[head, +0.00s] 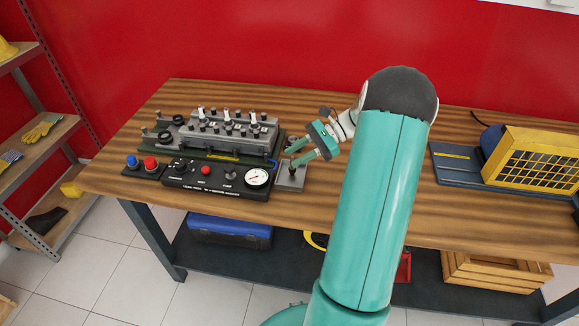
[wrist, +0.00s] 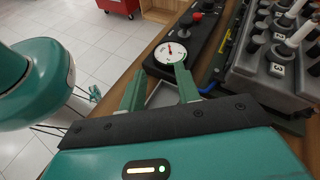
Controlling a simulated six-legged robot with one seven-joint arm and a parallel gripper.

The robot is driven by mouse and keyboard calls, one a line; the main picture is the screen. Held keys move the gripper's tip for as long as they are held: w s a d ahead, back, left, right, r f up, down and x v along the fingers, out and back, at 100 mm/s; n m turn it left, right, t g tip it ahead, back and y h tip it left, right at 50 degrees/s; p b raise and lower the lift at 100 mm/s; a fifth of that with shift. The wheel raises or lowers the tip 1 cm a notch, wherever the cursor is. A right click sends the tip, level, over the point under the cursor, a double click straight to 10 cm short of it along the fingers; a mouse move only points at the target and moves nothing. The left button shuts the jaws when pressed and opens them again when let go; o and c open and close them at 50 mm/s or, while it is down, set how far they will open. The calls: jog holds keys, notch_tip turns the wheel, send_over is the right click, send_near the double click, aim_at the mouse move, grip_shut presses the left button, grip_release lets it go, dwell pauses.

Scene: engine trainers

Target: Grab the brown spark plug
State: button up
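My gripper (head: 293,156) is open, with its two green fingers spread over the small grey tray (head: 292,182) at the right end of the trainer. The fingers also show in the wrist view (wrist: 160,86), apart, with part of the grey tray between them and nothing held. Several white-topped plugs (head: 226,115) stand upright in the grey engine head (head: 205,137), left of my gripper. They also show at the upper right of the wrist view (wrist: 302,32). I cannot make out a brown spark plug in either view; a small dark spot in the tray is too small to identify.
A black control panel (head: 215,180) with a white gauge (head: 258,178) lies in front of the engine head, close to my fingers. A yellow-grilled unit (head: 535,157) stands at the right on the wooden table (head: 455,218). The red wall (head: 280,45) is behind.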

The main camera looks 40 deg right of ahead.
jog(key=s+d+f+m+t, duration=0.1)
jog(key=s+d+f+t, duration=0.1)
jog(key=d, duration=0.1)
jog(key=s+d+f+m+t+y, duration=0.1)
jog(key=d+f+m+t, duration=0.1)
jog(key=d, duration=0.2)
jog(key=s+d+f+m+t, duration=0.2)
jog(key=d, duration=0.2)
jog(key=shift+s+d+f+y, duration=0.2)
jog(key=shift+s+y, duration=0.1)
jog(key=shift+y, duration=0.1)
send_near(292, 159)
jog(key=w+a, duration=0.1)
jog(key=a+f, duration=0.1)
jog(key=w+a+f, duration=0.1)
jog(key=shift+w+a, duration=0.3)
jog(key=shift+r+x, duration=0.2)
jog(key=shift+x, duration=1.15)
jog(key=shift+r+x, duration=0.15)
jog(key=shift+x, duration=1.2)
jog(key=shift+w+d, duration=0.15)
jog(key=shift+w, duration=0.05)
grip_shut()
